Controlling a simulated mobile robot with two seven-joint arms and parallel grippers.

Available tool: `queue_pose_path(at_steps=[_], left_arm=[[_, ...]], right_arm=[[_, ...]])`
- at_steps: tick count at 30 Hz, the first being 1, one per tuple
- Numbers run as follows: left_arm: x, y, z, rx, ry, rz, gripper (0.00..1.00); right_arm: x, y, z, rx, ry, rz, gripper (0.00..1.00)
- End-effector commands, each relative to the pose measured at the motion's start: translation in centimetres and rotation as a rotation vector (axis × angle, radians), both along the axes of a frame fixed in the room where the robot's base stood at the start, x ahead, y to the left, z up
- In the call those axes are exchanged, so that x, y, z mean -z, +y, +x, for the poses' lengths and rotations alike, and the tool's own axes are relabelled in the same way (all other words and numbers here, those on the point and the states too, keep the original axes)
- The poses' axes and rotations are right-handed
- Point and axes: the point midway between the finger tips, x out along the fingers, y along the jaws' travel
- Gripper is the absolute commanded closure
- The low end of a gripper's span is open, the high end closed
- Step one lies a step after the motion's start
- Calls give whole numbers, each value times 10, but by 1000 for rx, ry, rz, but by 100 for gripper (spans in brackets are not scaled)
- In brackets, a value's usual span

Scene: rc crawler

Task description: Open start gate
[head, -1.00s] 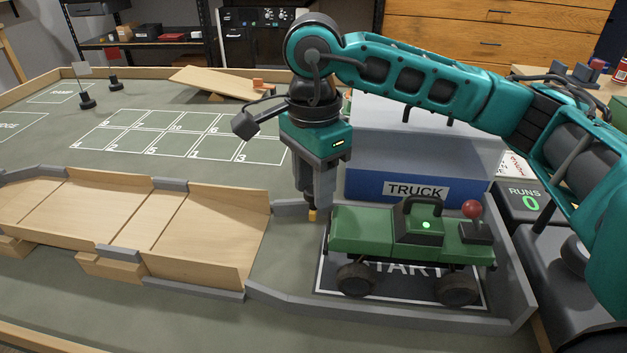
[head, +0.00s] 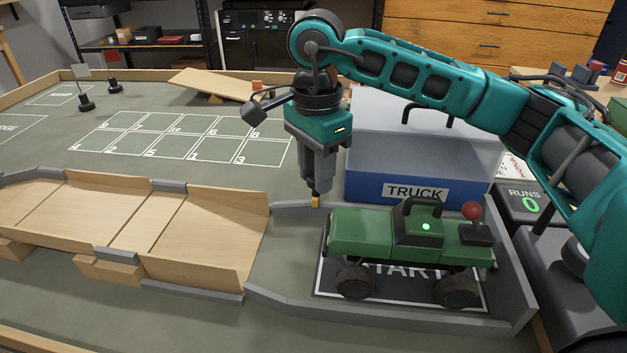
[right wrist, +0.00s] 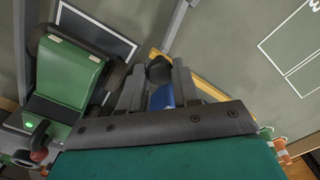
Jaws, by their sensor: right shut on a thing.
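My right gripper (head: 315,192) points down beside the far grey wall of the start pen, just left of the green truck (head: 372,235). In the right wrist view its fingers (right wrist: 159,76) are shut on a dark round knob (right wrist: 159,69). A yellow strip (right wrist: 206,88) runs behind the fingers, and a small yellow piece (head: 315,202) shows at the fingertips in the head view. These look like parts of the start gate, but its full shape is hidden. The truck stands on the START mat (head: 330,283). My left gripper is out of view.
Wooden ramp sections (head: 208,235) with grey edging lead left from the pen. A blue-fronted TRUCK box (head: 365,187) stands behind the truck. A RUNS counter (head: 525,200) showing 0 is at the right. The floor between truck and ramp is clear.

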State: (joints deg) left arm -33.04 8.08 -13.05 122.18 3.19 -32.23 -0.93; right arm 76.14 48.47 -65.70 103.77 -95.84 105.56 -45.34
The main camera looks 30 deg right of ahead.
Motion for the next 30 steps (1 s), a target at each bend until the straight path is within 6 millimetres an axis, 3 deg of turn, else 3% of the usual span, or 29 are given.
queue_pose_path(at_steps=[11, 12, 15, 24, 30], left_arm=[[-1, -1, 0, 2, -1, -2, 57], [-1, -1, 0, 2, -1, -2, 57], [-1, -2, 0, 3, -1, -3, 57], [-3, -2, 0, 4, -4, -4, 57], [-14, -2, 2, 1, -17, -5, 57]], right_arm=[[-1, -6, 9, -2, -3, 2, 100], [-1, -6, 9, -2, -3, 2, 68], [-1, -6, 9, -2, -2, 2, 58], [-4, -6, 9, -2, -2, 1, 58], [-35, -6, 9, -2, -5, 3, 58]])
